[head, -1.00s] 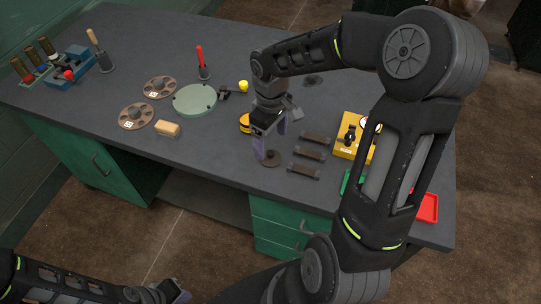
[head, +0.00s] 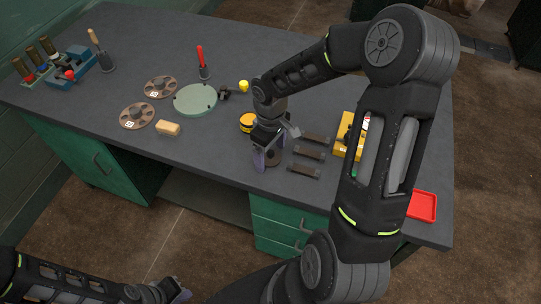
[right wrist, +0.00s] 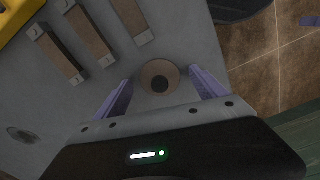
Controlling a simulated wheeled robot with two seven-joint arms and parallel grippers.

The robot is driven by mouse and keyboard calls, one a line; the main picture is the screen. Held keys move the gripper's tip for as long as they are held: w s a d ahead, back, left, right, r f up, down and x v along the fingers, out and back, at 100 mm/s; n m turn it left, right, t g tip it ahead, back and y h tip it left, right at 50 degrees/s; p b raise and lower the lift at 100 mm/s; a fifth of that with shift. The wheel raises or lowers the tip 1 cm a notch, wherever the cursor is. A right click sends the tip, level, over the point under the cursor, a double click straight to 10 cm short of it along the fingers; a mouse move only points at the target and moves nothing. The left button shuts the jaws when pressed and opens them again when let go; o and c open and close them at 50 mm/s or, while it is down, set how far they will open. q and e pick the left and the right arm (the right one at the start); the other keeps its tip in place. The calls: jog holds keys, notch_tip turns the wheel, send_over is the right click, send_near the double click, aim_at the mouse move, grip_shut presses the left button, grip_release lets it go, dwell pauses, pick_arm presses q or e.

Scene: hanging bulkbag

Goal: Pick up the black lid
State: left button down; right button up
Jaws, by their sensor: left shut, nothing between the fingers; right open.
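In the right wrist view, the fingers (right wrist: 160,84) stand apart from the disc with gaps on both sides. My left gripper (head: 180,291) is shut and empty, low at the bottom of the head view, away from the table.
Several brown strips with grey ends (head: 309,153) lie right of the right gripper, by a yellow box (head: 347,137). A yellow-black round item (head: 247,122) sits just behind it. A red tray (head: 422,205) is at the right edge.

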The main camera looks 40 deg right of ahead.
aim_at(270, 152)
dwell(0.4)
jog(key=c, duration=1.4)
notch_tip(270, 152, up, 10)
jog(key=shift+r+b, duration=0.1)
jog(key=shift+b, duration=0.25)
pick_arm(q)
jog(key=shift+f, duration=0.3)
